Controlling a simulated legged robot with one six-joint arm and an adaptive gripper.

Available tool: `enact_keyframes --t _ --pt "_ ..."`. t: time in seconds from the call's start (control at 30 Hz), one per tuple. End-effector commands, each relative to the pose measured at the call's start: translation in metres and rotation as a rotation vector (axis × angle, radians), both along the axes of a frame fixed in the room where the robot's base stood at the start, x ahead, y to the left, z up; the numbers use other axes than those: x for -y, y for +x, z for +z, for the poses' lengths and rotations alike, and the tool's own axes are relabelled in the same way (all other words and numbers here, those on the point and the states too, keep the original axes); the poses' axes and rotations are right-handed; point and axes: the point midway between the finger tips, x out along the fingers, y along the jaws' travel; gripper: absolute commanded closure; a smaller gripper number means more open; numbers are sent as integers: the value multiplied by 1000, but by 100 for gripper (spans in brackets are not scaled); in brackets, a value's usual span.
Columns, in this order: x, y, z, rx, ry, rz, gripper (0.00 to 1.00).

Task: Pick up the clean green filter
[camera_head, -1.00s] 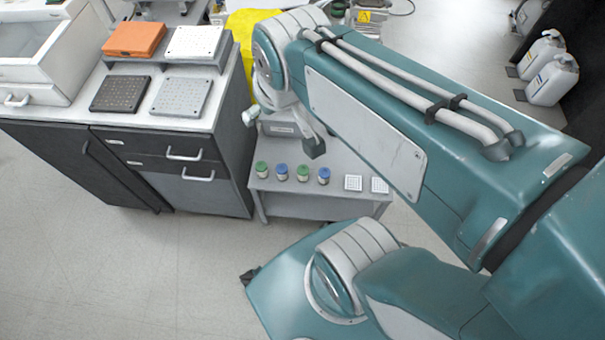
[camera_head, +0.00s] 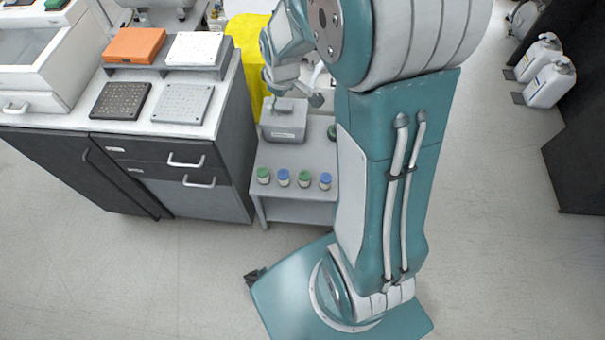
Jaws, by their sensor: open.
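Several small filters with white bodies stand in a row along the front of the low grey table (camera_head: 292,212). From left to right they are a green one (camera_head: 263,176), a blue one (camera_head: 283,178), another green one (camera_head: 304,178) and another blue one (camera_head: 325,181). I cannot tell which green filter is clean. A dark green round thing (camera_head: 332,131) shows farther back, partly hidden by my arm. My gripper (camera_head: 293,95) is open and empty, above the back of the table, behind the filter row and apart from it.
A grey box (camera_head: 284,124) stands on the table below my gripper. The cabinet (camera_head: 185,187) at left holds an orange block (camera_head: 134,44), white and grey plates and a dark plate (camera_head: 119,101). A yellow bin (camera_head: 248,45) stands behind. My arm hides the table's right side.

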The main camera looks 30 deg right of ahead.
Motion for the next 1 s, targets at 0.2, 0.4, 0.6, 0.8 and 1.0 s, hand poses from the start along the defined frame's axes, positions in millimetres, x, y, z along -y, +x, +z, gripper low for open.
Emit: enact_keyframes --t 0.2,0.4,0.6,0.8,1.0 --pt "17 19 -61 -57 -16 89 1" --pt "31 29 -119 -102 -26 174 1" --pt "44 29 -180 -146 -30 258 1" --pt "54 21 -245 -188 -28 345 1" --pt "61 6 -305 -223 -24 425 1"
